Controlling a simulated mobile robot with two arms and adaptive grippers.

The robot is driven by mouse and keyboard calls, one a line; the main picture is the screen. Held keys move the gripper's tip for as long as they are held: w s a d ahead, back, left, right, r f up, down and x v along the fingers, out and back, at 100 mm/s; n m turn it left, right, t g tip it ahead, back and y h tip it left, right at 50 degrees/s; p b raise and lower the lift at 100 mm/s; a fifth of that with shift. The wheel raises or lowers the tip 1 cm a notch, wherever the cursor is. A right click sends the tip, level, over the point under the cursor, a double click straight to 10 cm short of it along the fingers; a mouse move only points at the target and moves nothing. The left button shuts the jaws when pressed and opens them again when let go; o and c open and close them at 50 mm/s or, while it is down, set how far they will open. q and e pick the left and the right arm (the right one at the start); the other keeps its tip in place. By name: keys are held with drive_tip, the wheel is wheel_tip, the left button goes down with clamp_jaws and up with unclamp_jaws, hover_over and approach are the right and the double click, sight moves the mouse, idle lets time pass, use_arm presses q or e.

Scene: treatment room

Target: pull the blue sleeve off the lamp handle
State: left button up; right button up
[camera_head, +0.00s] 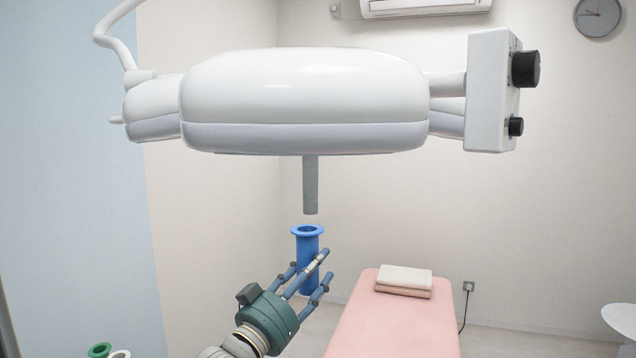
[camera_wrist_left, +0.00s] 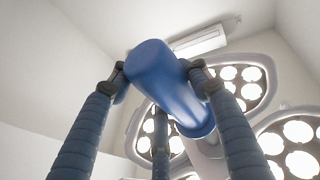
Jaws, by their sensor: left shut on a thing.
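The blue sleeve (camera_head: 307,258) is a flanged tube held upright below the lamp, with a gap between its top rim and the handle's lower end. The grey lamp handle (camera_head: 310,186) hangs bare from the underside of the white surgical lamp (camera_head: 305,100). My left gripper (camera_head: 308,274) is shut on the sleeve, its fingers around the sleeve's middle and lower part. In the left wrist view the sleeve (camera_wrist_left: 170,85) sits between the fingers, with the lit lamp heads (camera_wrist_left: 290,145) behind. My right gripper is not in view.
A pink treatment bed (camera_head: 392,325) with folded towels (camera_head: 403,280) stands at the lower right. A control box with black knobs (camera_head: 490,90) juts from the lamp's right side. Green and white round items (camera_head: 100,350) show at the lower left. A white rounded surface (camera_head: 620,318) is at the right edge.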

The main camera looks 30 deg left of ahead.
use_arm(q)
drive_tip(key=shift+s+a, duration=0.1)
drive_tip(key=shift+s, duration=4.2)
